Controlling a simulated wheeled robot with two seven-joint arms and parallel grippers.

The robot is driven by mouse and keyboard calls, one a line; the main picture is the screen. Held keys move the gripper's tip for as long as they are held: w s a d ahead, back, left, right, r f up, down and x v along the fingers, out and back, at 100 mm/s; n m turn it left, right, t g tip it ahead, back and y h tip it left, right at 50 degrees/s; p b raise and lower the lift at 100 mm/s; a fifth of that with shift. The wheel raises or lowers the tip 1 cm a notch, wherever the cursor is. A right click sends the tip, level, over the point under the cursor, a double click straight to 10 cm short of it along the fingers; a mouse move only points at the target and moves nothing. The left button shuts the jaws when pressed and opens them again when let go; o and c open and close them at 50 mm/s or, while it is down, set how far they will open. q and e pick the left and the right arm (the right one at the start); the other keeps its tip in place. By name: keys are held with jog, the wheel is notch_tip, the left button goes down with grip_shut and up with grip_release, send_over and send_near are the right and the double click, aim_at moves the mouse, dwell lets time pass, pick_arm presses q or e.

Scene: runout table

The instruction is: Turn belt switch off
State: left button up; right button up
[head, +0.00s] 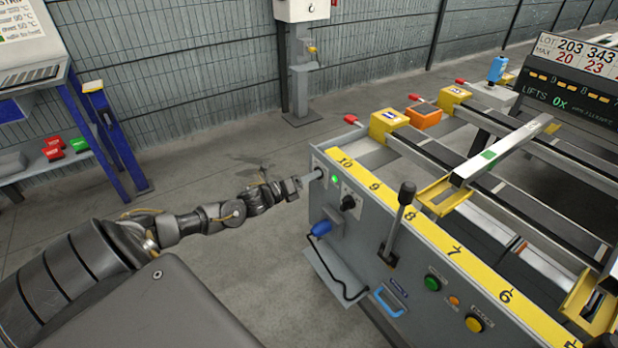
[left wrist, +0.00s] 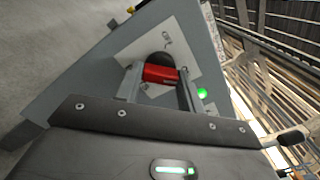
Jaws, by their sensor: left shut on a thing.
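The belt switch (left wrist: 160,74) shows in the left wrist view as a red handle on a round black base, set on a pale plate on the grey panel. My left gripper (left wrist: 158,84) has one finger on each side of the red handle and is shut on it. In the head view my left gripper (head: 303,182) reaches the far left end of the runout table's grey front box (head: 375,225). The red handle is hidden there. A green lamp (head: 335,180) is lit beside it, also seen in the left wrist view (left wrist: 202,93). My right gripper is not in view.
The front box carries a black knob (head: 348,202), a blue plug (head: 321,228), a black lever (head: 401,212) and green and yellow buttons. A yellow numbered scale (head: 455,250) runs along its top edge. A blue-legged stand (head: 120,140) is at left. Floor between is clear.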

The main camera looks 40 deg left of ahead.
pick_arm(q)
jog(key=shift+n, duration=0.4)
jog(key=n+p, duration=0.6)
jog(key=n, duration=1.1)
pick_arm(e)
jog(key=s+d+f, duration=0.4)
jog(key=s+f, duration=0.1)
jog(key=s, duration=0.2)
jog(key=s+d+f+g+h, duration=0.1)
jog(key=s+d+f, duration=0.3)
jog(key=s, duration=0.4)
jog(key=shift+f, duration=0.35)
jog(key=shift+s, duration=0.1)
pick_arm(q)
jog(key=o, duration=1)
jog(key=v, duration=1.1)
